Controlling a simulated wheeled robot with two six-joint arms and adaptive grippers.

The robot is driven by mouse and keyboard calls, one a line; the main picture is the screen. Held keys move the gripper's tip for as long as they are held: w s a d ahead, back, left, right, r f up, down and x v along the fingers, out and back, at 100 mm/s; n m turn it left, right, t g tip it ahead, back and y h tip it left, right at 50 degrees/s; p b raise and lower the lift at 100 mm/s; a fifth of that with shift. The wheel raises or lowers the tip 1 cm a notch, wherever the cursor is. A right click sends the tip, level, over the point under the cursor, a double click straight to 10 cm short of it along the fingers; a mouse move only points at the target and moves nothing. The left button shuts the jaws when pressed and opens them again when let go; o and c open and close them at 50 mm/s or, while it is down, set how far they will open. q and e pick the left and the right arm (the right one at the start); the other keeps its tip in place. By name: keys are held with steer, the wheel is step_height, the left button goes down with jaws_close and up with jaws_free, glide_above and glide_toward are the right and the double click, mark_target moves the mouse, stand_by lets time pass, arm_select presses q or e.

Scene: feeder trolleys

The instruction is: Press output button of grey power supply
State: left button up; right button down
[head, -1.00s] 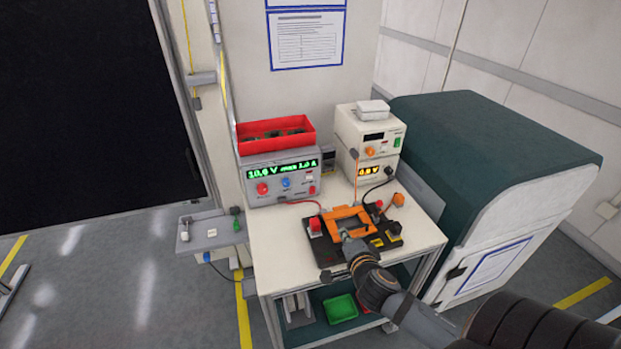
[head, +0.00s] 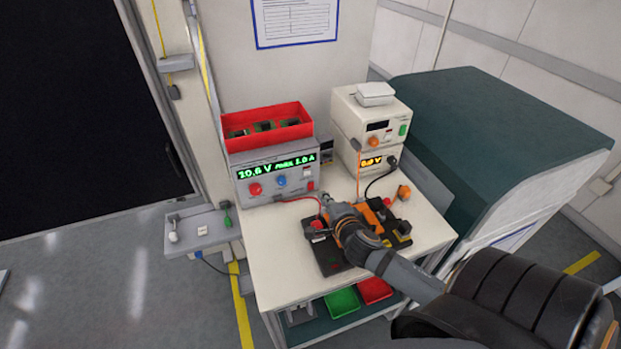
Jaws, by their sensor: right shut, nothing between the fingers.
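The grey power supply (head: 277,178) stands at the back left of the trolley top. Its green display reads about 10.6 V and 1.0 A. Its front has a red knob (head: 255,189), a blue knob (head: 281,181) and a small pale switch or button (head: 307,172) at the right with a red socket below it. My right gripper (head: 323,203) is shut and empty, in front of the supply's lower right and apart from its front panel as far as I can tell. My left gripper is out of view.
A red bin (head: 267,126) with green boards sits on the grey supply. Cream instruments (head: 370,128) are stacked at right. A black and orange fixture (head: 333,262) lies below my right arm, partly hidden. A red cable runs near my fingers. The trolley top's front left (head: 275,260) is clear.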

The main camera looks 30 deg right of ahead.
steer(key=p, duration=0.2)
glide_toward(307, 174)
steer(key=p+x, duration=0.1)
steer(key=x, duration=0.4)
steer(key=shift+w+d+f+p, duration=0.15)
steer(key=shift+w+d+p, duration=0.05)
steer(key=shift+w+p, duration=0.3)
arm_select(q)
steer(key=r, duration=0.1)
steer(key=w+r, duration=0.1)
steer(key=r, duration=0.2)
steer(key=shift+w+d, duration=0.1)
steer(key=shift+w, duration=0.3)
arm_select(e)
steer(key=shift+w, duration=0.15)
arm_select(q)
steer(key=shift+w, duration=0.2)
